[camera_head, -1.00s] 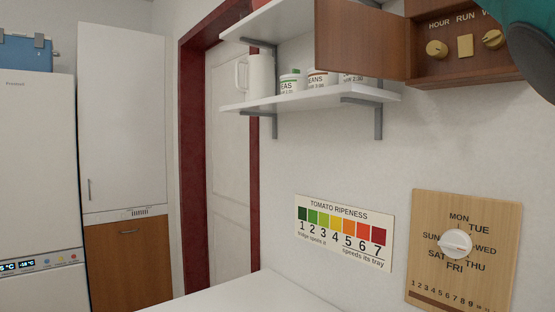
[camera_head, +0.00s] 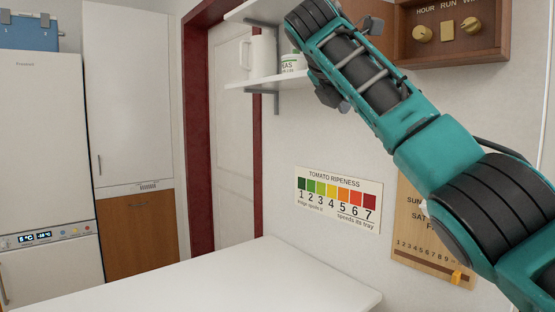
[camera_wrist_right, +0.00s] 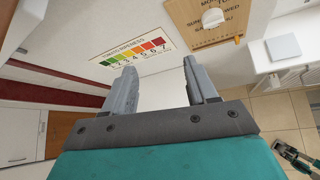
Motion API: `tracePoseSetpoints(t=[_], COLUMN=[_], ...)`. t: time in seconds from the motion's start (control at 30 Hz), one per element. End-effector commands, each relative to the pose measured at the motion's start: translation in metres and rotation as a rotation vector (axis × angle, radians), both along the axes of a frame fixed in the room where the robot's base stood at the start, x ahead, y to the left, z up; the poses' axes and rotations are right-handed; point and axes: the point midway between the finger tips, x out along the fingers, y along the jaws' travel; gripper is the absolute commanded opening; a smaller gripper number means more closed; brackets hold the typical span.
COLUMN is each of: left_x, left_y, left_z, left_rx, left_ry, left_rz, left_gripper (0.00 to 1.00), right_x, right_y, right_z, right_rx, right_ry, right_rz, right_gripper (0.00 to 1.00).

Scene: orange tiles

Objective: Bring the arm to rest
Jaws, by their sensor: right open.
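My right arm (camera_head: 430,150) is teal and black. In the head view it rises from the lower right, its far end in front of the wall shelf. In the right wrist view my right gripper (camera_wrist_right: 157,78) is open, its two grey fingers apart with nothing between them. Past the fingers are the white counter and the wall. A small teal and dark part at the lower right edge of the wrist view looks like the end of my left arm (camera_wrist_right: 298,158); its jaws are too small to read.
The white shelf (camera_head: 265,83) holds a white jug (camera_head: 255,58) and a canister (camera_head: 292,63). A wooden box with knobs (camera_head: 455,35), a tomato ripeness chart (camera_head: 337,199) and a wooden day board (camera_head: 425,250) are on the wall. The white counter (camera_head: 250,275) is bare where seen.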

Motion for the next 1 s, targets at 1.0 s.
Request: tracePoseSetpoints(t=[1.0], left_x=[-0.006], left_y=[0.000], left_z=[-0.004], left_rx=[0.001], left_ry=[0.015], left_rz=[0.001], left_gripper=[0.00], right_x=[-0.148], right_y=[-0.002], right_z=[-0.503], right_rx=[1.151], right_ry=[0.003], right_rz=[-0.731], right_gripper=[0.57])
